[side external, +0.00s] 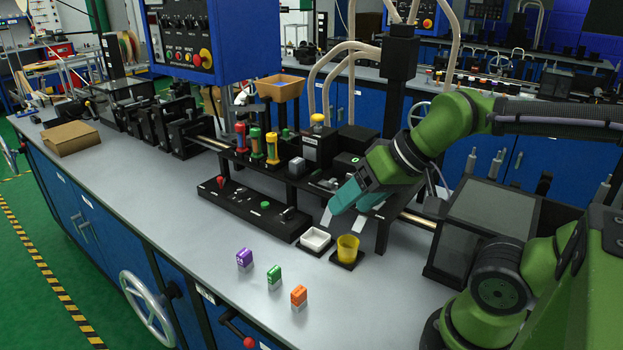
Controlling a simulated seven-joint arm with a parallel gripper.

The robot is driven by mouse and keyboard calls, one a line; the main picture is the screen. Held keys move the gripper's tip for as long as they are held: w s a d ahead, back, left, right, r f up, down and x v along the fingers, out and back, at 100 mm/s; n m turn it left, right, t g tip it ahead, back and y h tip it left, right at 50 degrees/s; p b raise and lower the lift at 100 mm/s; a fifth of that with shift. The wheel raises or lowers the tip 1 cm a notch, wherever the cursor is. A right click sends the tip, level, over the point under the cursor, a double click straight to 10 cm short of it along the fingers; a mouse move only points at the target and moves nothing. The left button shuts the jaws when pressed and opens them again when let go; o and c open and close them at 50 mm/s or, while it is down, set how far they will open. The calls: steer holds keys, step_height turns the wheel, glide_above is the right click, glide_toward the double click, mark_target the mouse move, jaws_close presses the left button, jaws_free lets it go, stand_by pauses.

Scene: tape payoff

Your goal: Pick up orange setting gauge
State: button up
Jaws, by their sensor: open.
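The orange setting gauge (299,297) is a small block with an orange top and a pale grey lower part. It stands on the grey bench near the front edge, at the right end of a row of three similar blocks. My gripper (341,218) is open and empty. It is well above and behind the orange gauge, to its upper right in the picture, over the area of the white tray and the yellow cup. Its two pale fingertips point down and to the left.
A green block (274,277) and a purple block (244,259) stand left of the orange one. A white tray (316,239) and a yellow cup (347,248) sit behind. A black control panel (250,208) lies farther left. The bench (370,310) right of the gauge is clear.

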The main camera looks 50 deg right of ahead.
steer(key=n+g+h, duration=0.2)
steer(key=n+g, duration=0.1)
steer(key=g, duration=0.4)
glide_toward(299, 291)
step_height(299, 291, down, 11)
steer(key=shift+w+r, duration=0.1)
steer(key=shift+r, duration=0.05)
stand_by(0.3)
steer(key=c, duration=1.1)
